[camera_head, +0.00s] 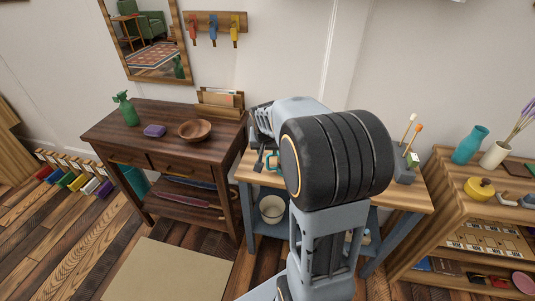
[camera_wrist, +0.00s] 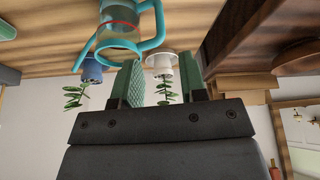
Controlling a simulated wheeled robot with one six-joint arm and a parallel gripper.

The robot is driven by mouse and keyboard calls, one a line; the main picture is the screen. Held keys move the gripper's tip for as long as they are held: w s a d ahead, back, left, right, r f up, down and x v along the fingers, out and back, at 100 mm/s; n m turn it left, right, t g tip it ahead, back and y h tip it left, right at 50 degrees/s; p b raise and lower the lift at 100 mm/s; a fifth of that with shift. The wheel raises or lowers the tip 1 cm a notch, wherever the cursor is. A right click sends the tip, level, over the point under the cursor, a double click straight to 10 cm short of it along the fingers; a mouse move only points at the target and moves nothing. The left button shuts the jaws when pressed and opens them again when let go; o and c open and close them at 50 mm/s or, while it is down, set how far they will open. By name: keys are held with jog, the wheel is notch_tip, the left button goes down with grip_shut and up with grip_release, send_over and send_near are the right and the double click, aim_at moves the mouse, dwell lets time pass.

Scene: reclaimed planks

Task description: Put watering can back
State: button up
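The watering can (camera_wrist: 119,32) shows at the top of the wrist view, which looks upside down. It has a see-through body with a red line, a teal spout and a teal handle. It is on the light wooden tabletop, ahead of my gripper (camera_wrist: 160,72) and apart from its fingers. My gripper is open, its green-padded fingers spread with nothing held between them. In the head view a teal piece (camera_head: 273,161) shows beside my arm on the small table (camera_head: 398,194); my arm hides most of that tabletop.
In the wrist view, a blue pot (camera_wrist: 91,70) and a white pot (camera_wrist: 159,64) with plants stand behind the can. A dark desk (camera_head: 165,118) stands left of the table, and a shelf (camera_head: 448,205) to its right. A mat (camera_head: 165,270) covers clear floor in front.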

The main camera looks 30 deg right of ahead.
jog(key=s+a+r+n+y, duration=0.1)
jog(key=s+a+n, duration=0.5)
jog(key=s+a, duration=0.8)
jog(key=s+y, duration=0.1)
jog(key=s, duration=0.2)
jog(key=shift+a+r+n+g+y, duration=0.3)
jog(key=shift+a+r+g, duration=0.1)
jog(key=shift+r, duration=0.1)
notch_tip(320, 180, up, 10)
jog(key=p, duration=0.9)
jog(key=shift+f, duration=0.2)
jog(key=shift+a, duration=0.1)
